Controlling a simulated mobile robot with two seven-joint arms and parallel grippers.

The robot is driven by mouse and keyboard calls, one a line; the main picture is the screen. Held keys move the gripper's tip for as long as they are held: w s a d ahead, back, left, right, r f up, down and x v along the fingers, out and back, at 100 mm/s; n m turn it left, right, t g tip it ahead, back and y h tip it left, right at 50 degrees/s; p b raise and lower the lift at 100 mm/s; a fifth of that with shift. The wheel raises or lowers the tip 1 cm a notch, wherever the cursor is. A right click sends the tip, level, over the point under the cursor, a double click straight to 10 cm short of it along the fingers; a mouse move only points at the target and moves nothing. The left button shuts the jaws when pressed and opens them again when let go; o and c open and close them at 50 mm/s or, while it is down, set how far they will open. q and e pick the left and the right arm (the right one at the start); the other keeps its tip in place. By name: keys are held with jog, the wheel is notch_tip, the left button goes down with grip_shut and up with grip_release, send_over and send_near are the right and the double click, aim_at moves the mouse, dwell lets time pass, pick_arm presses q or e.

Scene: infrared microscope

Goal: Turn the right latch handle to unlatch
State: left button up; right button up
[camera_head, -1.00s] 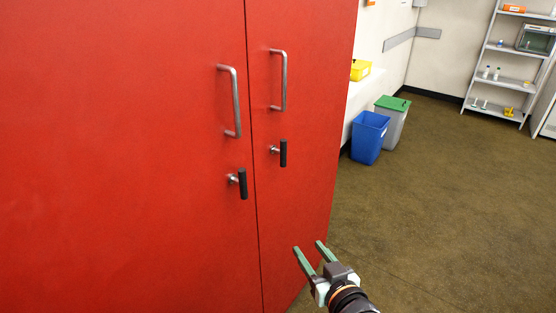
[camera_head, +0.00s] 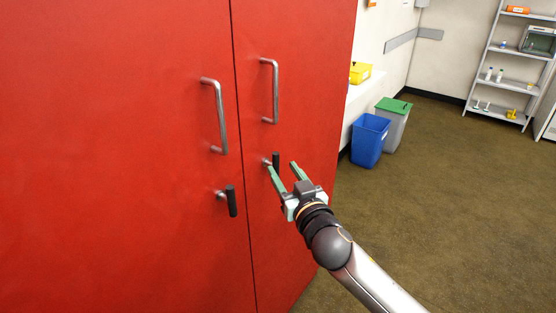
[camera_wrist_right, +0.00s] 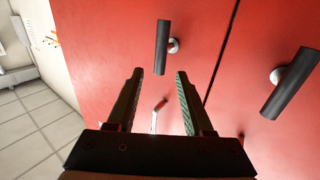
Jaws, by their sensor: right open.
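The right latch handle (camera_head: 276,159) is a black bar on a metal stem on the right red door, standing near vertical. My right gripper (camera_head: 282,166), with green fingers, is open in front of it, partly hiding its lower part. In the right wrist view, the bar (camera_wrist_right: 163,47) lines up with the gap between the fingertips (camera_wrist_right: 159,72), with one end reaching into that gap in the picture. I see no finger closed on it; the exact depth is unclear. My left gripper is not in view.
The left latch handle (camera_head: 232,201) is on the left door (camera_head: 120,180). Metal pull handles (camera_head: 272,92) (camera_head: 218,116) stick out above the latches. A blue bin (camera_head: 369,140) and a grey bin with a green lid (camera_head: 394,125) stand beyond the cabinet. Floor at right is clear.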

aim_at(277, 160)
jog(key=shift+x, duration=2.25)
grip_shut()
